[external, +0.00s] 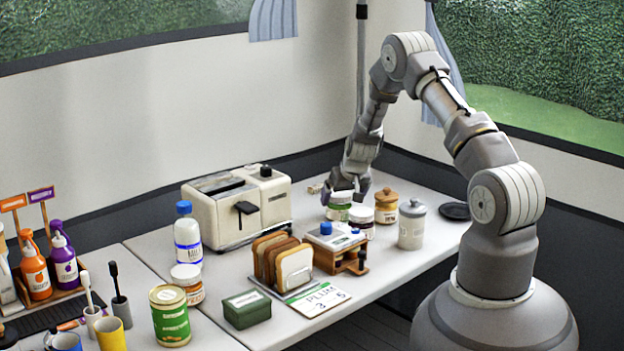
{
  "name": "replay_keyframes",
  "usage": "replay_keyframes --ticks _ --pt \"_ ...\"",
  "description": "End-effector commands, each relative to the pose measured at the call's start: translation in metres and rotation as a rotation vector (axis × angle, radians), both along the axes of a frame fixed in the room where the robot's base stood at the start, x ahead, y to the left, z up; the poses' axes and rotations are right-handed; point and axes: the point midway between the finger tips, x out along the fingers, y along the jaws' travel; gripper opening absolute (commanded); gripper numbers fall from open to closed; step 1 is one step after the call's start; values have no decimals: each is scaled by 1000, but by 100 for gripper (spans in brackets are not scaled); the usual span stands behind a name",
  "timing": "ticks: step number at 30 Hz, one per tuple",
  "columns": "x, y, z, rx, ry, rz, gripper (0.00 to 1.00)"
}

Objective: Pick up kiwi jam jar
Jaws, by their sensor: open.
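A small jar with a green label (338,213), which looks like the kiwi jam jar, stands upright on the white table, below my gripper. My gripper (346,191) points down at the top of this jar, with its jaws open. The fingers overlap the jar's upper part in this view. I cannot tell whether they touch it or are around it.
A dark-red-labelled jar (362,221) stands close on the right. A wooden-lidded jar (386,208) and a grey canister (412,228) stand farther right. A toaster (237,205) is left. A wooden rack (338,255) and bread slices (294,268) are in front.

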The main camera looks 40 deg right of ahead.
Motion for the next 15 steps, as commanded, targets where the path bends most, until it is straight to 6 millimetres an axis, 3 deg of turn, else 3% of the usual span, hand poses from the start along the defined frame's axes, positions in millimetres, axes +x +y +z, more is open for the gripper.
replay_keyframes --ticks 3,6,15 --pt "10 -2 -24 0 1 0 100" --pt "16 -5 -32 -1 1 0 100" --pt "19 -6 -34 1 0 1 98"
